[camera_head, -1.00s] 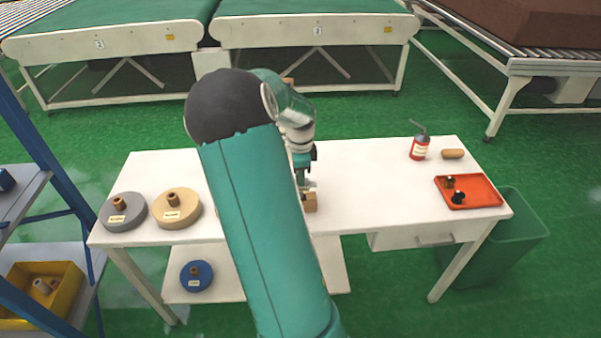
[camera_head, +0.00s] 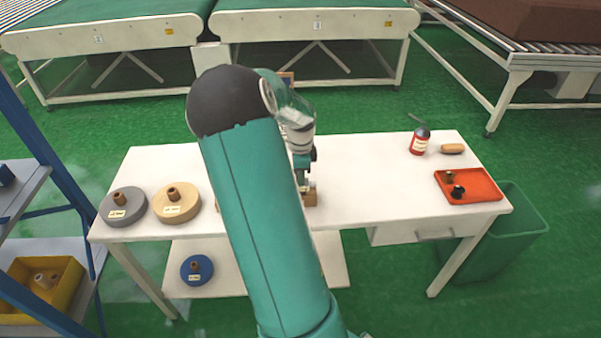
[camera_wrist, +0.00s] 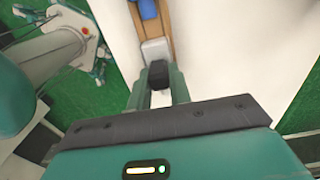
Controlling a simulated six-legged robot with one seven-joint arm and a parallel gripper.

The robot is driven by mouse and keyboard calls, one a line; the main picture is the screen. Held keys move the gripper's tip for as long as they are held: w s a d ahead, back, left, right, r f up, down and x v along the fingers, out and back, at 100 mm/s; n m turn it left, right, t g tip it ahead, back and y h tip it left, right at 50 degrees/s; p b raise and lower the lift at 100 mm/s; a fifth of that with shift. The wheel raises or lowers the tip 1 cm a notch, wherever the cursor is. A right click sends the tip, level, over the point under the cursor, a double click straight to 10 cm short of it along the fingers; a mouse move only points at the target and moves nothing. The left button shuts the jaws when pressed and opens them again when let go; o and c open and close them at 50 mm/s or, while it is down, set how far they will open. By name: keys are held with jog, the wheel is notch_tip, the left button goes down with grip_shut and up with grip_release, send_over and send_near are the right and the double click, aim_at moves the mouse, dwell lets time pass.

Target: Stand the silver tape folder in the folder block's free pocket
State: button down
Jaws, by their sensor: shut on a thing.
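My gripper (camera_wrist: 158,88) is shut on a small black grip piece (camera_wrist: 158,72) in the wrist view. A silver-grey piece (camera_wrist: 155,47), which looks like the silver tape folder, is directly beyond it. The wooden folder block (camera_wrist: 166,30) runs away from there, with a blue folder (camera_wrist: 147,8) at its far end. In the head view my gripper (camera_head: 303,168) is low over the table, at the block (camera_head: 310,199); my arm hides much of both. I cannot tell whether the silver folder is inside a pocket or above it.
The white table (camera_head: 370,195) holds a grey roll (camera_head: 123,214) and a tan roll (camera_head: 186,207) at left. A red bottle (camera_head: 419,145), a wooden cylinder (camera_head: 452,149) and an orange tray (camera_head: 480,187) are at right. The table between my arm and the tray is clear.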

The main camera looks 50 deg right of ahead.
jog(key=shift+f, duration=1.05)
jog(key=c, duration=1.2)
grip_release()
notch_tip(320, 180, up, 14)
jog(key=shift+f, duration=0.1)
